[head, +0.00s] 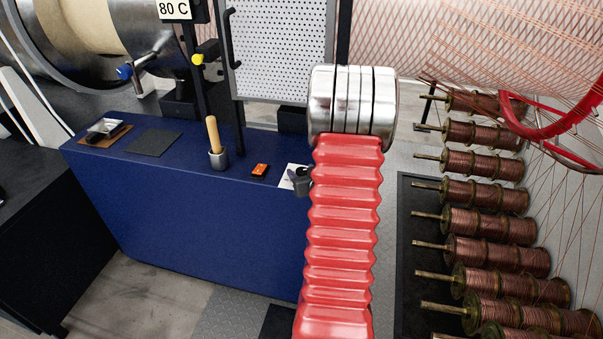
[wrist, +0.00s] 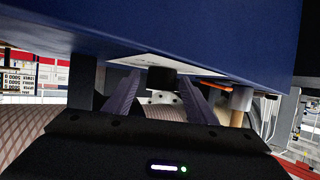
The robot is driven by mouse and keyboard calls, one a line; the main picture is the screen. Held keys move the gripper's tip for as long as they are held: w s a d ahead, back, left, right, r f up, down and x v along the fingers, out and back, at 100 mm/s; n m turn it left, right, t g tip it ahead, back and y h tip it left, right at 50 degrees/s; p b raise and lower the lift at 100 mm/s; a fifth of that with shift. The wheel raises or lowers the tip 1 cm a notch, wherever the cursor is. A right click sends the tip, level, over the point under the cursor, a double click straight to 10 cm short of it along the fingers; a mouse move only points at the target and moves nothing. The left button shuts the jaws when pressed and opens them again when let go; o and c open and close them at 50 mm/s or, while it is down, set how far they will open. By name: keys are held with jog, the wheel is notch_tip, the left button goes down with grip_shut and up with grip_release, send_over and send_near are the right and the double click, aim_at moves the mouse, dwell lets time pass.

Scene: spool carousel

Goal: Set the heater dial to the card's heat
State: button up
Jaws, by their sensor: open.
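The card (head: 174,9) at the top of the head view reads "80 C". A white dial plate (head: 286,181) lies on the blue bench top, partly hidden behind my red arm. In the wrist view the plate (wrist: 150,60) is seen edge-on, with the dark heater dial (wrist: 161,79) standing from it. My gripper (wrist: 160,92) is open, one finger on each side of the dial, with gaps showing. The dial's setting and scale cannot be read. In the head view my arm hides most of my gripper.
An orange switch (head: 260,170) and a cup (head: 218,160) holding a wooden handle (head: 213,134) stand left of the plate on the blue bench (head: 180,210). A dark pad (head: 153,143) lies farther left. Copper spools (head: 485,222) line the right side.

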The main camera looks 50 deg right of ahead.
jog(key=shift+c, duration=0.6)
jog(key=c, duration=0.9)
jog(key=shift+a, duration=0.15)
jog(key=shift+m+g+h, duration=0.6)
jog(key=shift+m+h, duration=0.3)
jog(key=shift+w+d+m+g+h, duration=0.1)
jog(key=shift+m+g+h, duration=0.7)
jog(key=shift+m+g, duration=0.4)
jog(key=shift+d+m+g+h, duration=0.1)
jog(key=shift+m+g+h, duration=0.7)
jog(key=shift+m+g, duration=0.35)
jog(key=shift+m+g+h, duration=0.6)
jog(key=shift+m+g, duration=1.85)
jog(key=shift+g, duration=0.3)
jog(key=shift+m+g, duration=0.4)
jog(key=shift+g, duration=0.1)
